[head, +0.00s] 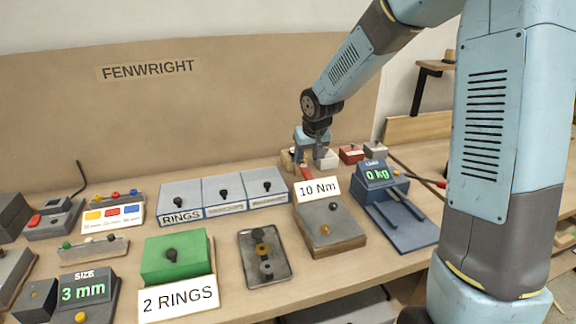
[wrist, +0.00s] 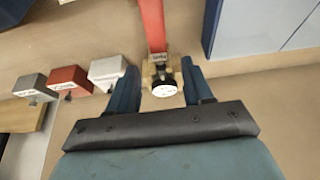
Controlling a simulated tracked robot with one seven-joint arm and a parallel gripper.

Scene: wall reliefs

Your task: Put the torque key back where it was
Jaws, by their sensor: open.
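The torque key appears as a red bar (wrist: 152,25) in the wrist view. Its near end meets a small labelled beige block (wrist: 150,72). A round white face (wrist: 164,91) shows at that block's near side; I cannot tell whether it belongs to the key. In the head view the red bar (head: 306,174) juts out below my gripper. My gripper (wrist: 160,82) is open, one finger on each side of the beige block and white face. In the head view my gripper (head: 314,153) is low at the back of the bench and partly hides the block.
A white block (wrist: 107,70), a red block (wrist: 68,77) and a grey block (wrist: 30,83) stand in a row beside the left finger. The 10 Nm block (head: 328,225), the scale (head: 400,215) and the RINGS boxes (head: 182,200) stand nearer the front.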

